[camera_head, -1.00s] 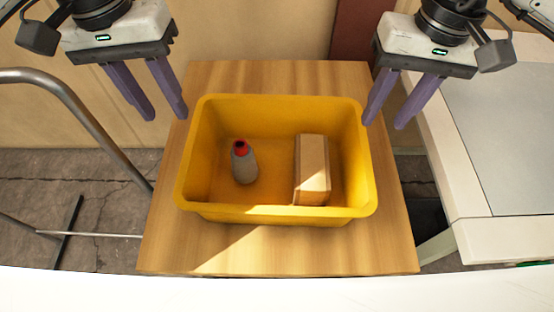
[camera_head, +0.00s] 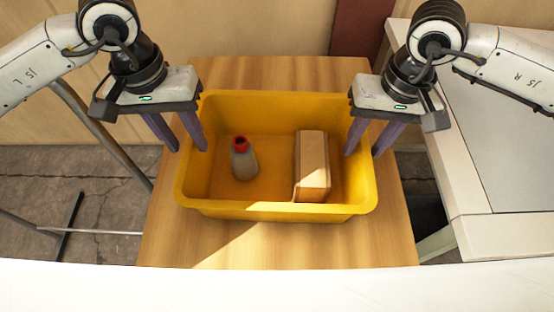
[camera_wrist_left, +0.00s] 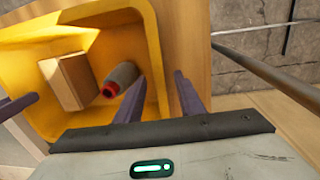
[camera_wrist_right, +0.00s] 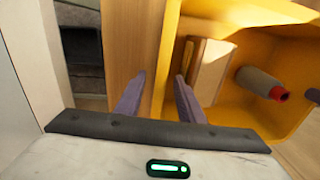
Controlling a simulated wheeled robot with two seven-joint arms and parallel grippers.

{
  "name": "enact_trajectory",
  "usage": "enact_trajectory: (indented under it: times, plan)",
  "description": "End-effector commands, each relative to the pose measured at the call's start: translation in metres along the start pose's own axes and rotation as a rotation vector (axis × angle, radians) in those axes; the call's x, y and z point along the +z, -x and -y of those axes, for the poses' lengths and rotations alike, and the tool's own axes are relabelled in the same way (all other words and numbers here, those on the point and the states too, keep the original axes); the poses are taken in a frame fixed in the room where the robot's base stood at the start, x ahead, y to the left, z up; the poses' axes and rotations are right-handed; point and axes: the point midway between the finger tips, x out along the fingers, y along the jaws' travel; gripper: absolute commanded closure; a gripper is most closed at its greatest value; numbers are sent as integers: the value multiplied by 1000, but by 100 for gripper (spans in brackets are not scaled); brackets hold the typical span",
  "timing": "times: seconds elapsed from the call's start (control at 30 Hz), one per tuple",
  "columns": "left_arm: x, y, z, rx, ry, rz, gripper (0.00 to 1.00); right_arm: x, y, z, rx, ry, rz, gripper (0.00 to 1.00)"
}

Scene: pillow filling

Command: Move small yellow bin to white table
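The yellow bin (camera_head: 280,208) stands on a wooden table and holds a grey bottle (camera_head: 244,164) with a red cap and a brown box (camera_head: 313,165). My left gripper (camera_head: 189,150) is open at the bin's left wall, one finger inside and one outside. My right gripper (camera_head: 363,155) is open at the right wall, also with a finger on each side. In both wrist views the bin's rim lies between the spread fingers, at the left gripper (camera_wrist_left: 159,75) and the right gripper (camera_wrist_right: 161,73). The white table (camera_head: 445,150) is at the right.
The wooden table (camera_head: 165,245) has bare wood in front of the bin. The white table's grey top (camera_head: 505,150) looks clear where visible. A gap with floor separates the tables. A metal tube frame (camera_head: 105,135) stands at the left. A wall (camera_head: 270,25) is behind.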

Motion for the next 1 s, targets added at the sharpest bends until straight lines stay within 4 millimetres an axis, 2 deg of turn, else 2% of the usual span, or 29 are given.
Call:
enact_trajectory:
  times: [0.13,0.33,0.77,1.0]
  plan:
    - [0,0,0,0,0,1,66,0,0,0,0,0,0,67]
    - [0,0,0,0,0,1,100,0,0,0,0,0,0,100]
    - [0,3,-1,2,0,-1,100,0,3,1,-1,0,-2,100]
    - [0,18,-2,2,0,-2,100,0,18,2,-1,0,-2,100]
